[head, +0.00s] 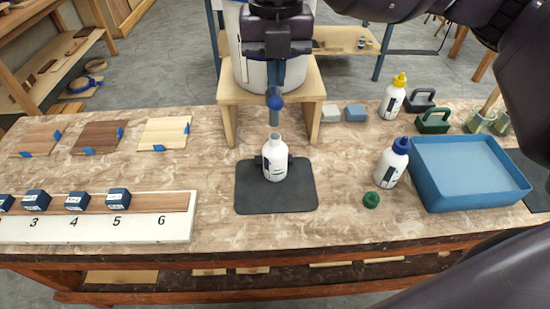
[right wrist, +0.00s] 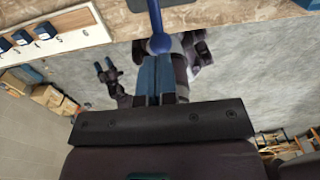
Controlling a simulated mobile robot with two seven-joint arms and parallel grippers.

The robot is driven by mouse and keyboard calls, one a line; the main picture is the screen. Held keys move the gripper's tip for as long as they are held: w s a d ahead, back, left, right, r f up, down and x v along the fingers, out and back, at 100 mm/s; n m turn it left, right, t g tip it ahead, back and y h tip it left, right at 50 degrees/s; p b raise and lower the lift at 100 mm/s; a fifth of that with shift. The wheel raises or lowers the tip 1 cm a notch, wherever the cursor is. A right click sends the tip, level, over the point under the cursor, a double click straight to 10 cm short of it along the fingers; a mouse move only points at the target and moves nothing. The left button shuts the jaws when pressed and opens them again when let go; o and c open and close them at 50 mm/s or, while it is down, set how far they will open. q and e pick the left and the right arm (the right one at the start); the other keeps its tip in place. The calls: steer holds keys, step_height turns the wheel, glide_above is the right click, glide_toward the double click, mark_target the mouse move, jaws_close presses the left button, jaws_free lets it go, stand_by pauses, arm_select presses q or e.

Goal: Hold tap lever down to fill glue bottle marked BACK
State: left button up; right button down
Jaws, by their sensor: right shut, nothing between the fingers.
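An uncapped white bottle (head: 275,160) stands upright on the dark mat (head: 248,198), below the tap spout (head: 273,118). Its dark label is mostly turned away, and I cannot read BACK on it. The tap lever's blue ball (head: 275,102) shows just below my right gripper (head: 277,86). In the right wrist view the shut fingers (right wrist: 158,75) reach the blue ball (right wrist: 160,44) with nothing between them; whether they touch it is unclear. The tap body is hidden. My left gripper (right wrist: 105,68) shows small in the right wrist view, fingers apart and empty.
A white tub (head: 242,75) stands on a wooden stand (head: 229,97) behind the mat. A green cap (head: 371,200), a blue-capped bottle (head: 392,163), a yellow-capped bottle (head: 392,98) and a blue tray (head: 470,202) are at right. A numbered board (head: 90,230) lies left.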

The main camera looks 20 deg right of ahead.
mark_target(276, 96)
arm_select(q)
steer(key=shift+f, duration=0.1)
arm_select(e)
steer(key=shift+f, duration=0.2)
arm_select(q)
steer(key=shift+f, duration=0.15)
arm_select(e)
steer(key=shift+f, duration=0.35)
arm_select(q)
steer(key=shift+s+f+b, duration=0.15)
steer(key=shift+b, duration=0.15)
arm_select(e)
steer(key=shift+f, duration=0.35)
arm_select(q)
steer(key=shift+f, duration=0.15)
arm_select(e)
steer(key=shift+f, duration=0.35)
arm_select(q)
steer(key=shift+s+f, duration=0.1)
steer(key=shift+f, duration=0.1)
arm_select(e)
steer(key=shift+f, duration=0.35)
arm_select(q)
steer(key=shift+s+f+b, duration=0.2)
steer(key=shift+f+b, duration=0.25)
steer(key=shift+b, duration=0.1)
arm_select(e)
steer(key=shift+f, duration=1.1)
steer(key=shift+r, duration=0.1)
stand_by(2.2)
